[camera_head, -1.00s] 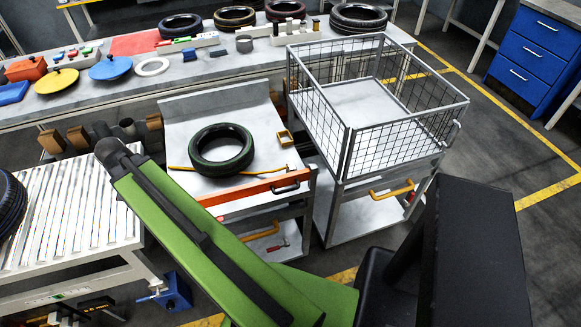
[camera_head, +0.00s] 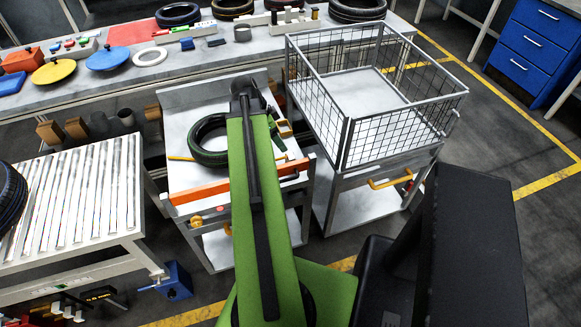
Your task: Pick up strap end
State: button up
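The black tyre (camera_head: 207,143) lies flat on the white work table (camera_head: 190,118), partly hidden behind my green arm. A thin yellow strap runs under the tyre; its left end (camera_head: 178,158) sticks out at the tyre's left, and a short bit (camera_head: 284,157) shows to the right of my arm. An orange buckle-like piece (camera_head: 284,128) lies at the table's right side. My arm reaches over the table; its dark wrist joint is at the table's back. My gripper (camera_head: 268,112) seems to point down just right of the arm, near the buckle-like piece. Its fingers are too small and dark to read.
A wire-mesh cart (camera_head: 345,130) stands close to the right of the table. A roller conveyor (camera_head: 85,200) stands at the left. An orange bar (camera_head: 200,193) runs along the table's front edge. The long bench behind (camera_head: 215,65) holds tyres and parts.

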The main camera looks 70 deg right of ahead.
aim_at(290, 156)
jog(key=b+x, duration=0.6)
jog(key=x, duration=0.2)
jog(key=shift+w+f, duration=0.15)
jog(key=shift+f, duration=0.1)
jog(key=b+x, duration=0.5)
jog(key=shift+a+f, duration=0.1)
jog(key=shift+f, duration=0.05)
jog(key=shift+c, duration=0.3)
jog(key=c, duration=1.5)
jog(key=shift+r, duration=0.25)
